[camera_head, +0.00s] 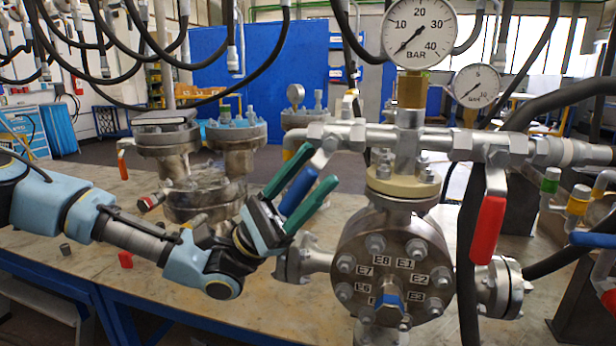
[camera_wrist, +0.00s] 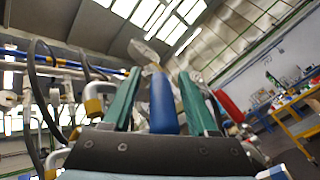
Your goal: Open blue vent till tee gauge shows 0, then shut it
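The blue vent handle (camera_head: 299,190) slants down and left from its valve on the left end of the tee's pipe. My gripper (camera_head: 300,192) has its two green fingers on either side of this handle. In the wrist view, the blue handle (camera_wrist: 162,103) stands between the fingers (camera_wrist: 160,95), with a narrow gap visible on each side, so the gripper looks open around it. The tee gauge (camera_head: 418,35) reads 0 to 40 BAR. Its needle points to the lower left, at or close to 0; the 0 mark itself is hard to make out.
A red handle (camera_head: 488,228) hangs down right of the tee. A flanged vessel (camera_head: 392,265) with labelled bolts stands below the tee. A second gauge (camera_head: 476,86) is behind. Other vessels (camera_head: 205,185) stand on the bench at left. Black hoses hang overhead and at right.

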